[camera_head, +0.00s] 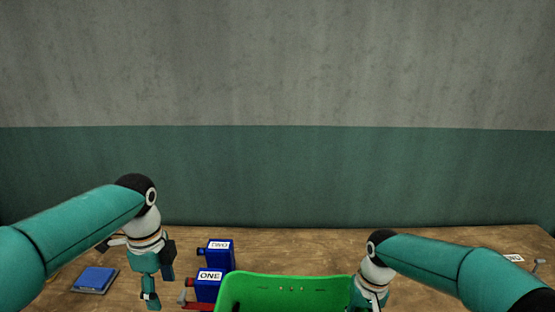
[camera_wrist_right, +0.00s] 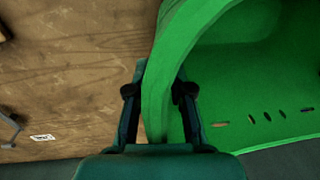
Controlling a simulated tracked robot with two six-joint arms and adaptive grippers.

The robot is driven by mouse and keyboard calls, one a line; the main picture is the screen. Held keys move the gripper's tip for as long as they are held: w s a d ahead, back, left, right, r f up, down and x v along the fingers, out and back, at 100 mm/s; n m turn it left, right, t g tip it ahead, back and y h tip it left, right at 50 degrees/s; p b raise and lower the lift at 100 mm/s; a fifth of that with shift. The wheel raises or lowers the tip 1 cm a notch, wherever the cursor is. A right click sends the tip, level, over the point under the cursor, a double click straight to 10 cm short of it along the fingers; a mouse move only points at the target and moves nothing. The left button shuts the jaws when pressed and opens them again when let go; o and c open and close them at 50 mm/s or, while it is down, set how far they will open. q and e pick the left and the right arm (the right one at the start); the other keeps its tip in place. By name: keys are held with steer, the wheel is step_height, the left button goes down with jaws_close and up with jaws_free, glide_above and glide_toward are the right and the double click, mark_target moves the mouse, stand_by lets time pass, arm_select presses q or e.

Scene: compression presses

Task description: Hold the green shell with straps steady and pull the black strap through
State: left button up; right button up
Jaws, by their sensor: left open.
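The green shell (camera_head: 285,292) stands at the bottom middle of the head view, its lower part cut off by the frame edge. In the right wrist view the shell (camera_wrist_right: 245,70) shows its curved rim and a row of small slots. My right gripper (camera_wrist_right: 158,95) has one finger on each side of that rim and is shut on it. In the head view its fingers are hidden behind the shell. My left gripper (camera_head: 151,290) is open and points down over the table, left of the shell and apart from it. I cannot make out the black strap in either view.
Two blue presses, labelled ONE (camera_head: 205,290) and TWO (camera_head: 221,255), stand between my left gripper and the shell. A blue flat pad (camera_head: 95,279) lies at the left on the wooden table (camera_head: 300,243). A white label (camera_head: 512,258) lies at the right. A wall closes the back.

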steer(key=shift+o, duration=0.6)
